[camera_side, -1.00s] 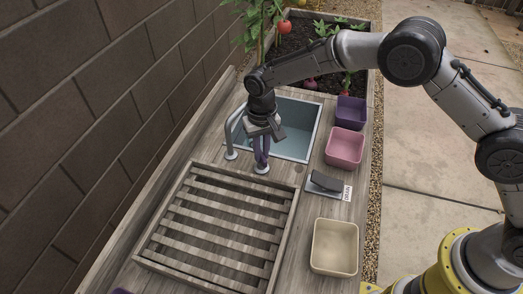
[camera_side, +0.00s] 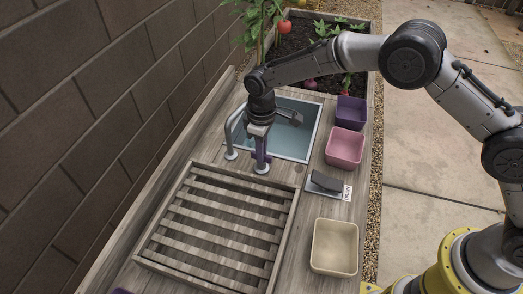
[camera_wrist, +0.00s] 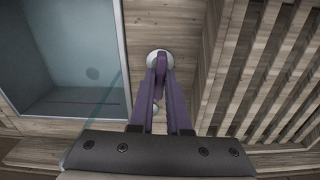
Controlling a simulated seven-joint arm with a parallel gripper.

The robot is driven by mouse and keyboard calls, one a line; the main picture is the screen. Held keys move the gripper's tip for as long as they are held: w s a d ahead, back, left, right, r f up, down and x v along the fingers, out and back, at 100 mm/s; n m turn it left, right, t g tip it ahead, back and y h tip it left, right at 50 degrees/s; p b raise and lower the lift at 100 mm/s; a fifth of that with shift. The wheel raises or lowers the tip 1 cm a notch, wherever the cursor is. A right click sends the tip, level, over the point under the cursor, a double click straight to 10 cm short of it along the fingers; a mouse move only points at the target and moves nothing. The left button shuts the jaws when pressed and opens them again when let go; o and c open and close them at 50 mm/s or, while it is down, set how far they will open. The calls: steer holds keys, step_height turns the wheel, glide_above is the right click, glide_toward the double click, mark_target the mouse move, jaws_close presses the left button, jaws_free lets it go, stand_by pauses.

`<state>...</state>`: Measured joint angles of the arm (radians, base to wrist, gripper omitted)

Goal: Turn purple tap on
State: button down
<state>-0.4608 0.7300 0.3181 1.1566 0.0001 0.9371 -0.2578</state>
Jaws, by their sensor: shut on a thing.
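The purple tap (camera_side: 262,169) stands on a round pale base beside the near edge of the sink, right of the grey curved spout (camera_side: 230,138). Its purple top is largely hidden by my gripper in the side view. In the wrist view the tap (camera_wrist: 160,61) shows at upper middle, with the purple part between the finger ends. My gripper (camera_side: 261,158) points down over the tap and is shut on it. Its two purple fingers also show in the wrist view (camera_wrist: 160,84). The blue-grey sink (camera_side: 293,143) lies behind the tap; I see no water running.
A slatted wooden rack (camera_side: 217,225) lies close in front of the tap. A purple bin (camera_side: 351,111), a pink bin (camera_side: 345,147), a dark-topped pad with a label (camera_side: 325,185) and a cream bin (camera_side: 334,247) line the right. A brick wall (camera_side: 90,110) runs along the left.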

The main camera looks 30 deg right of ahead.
steer(key=shift+r+n, duration=0.1)
steer(key=shift+n, duration=0.4)
steer(key=c, duration=0.9)
jaws_free()
step_height(320, 180, up, 14)
steer(key=shift+f, duration=0.1)
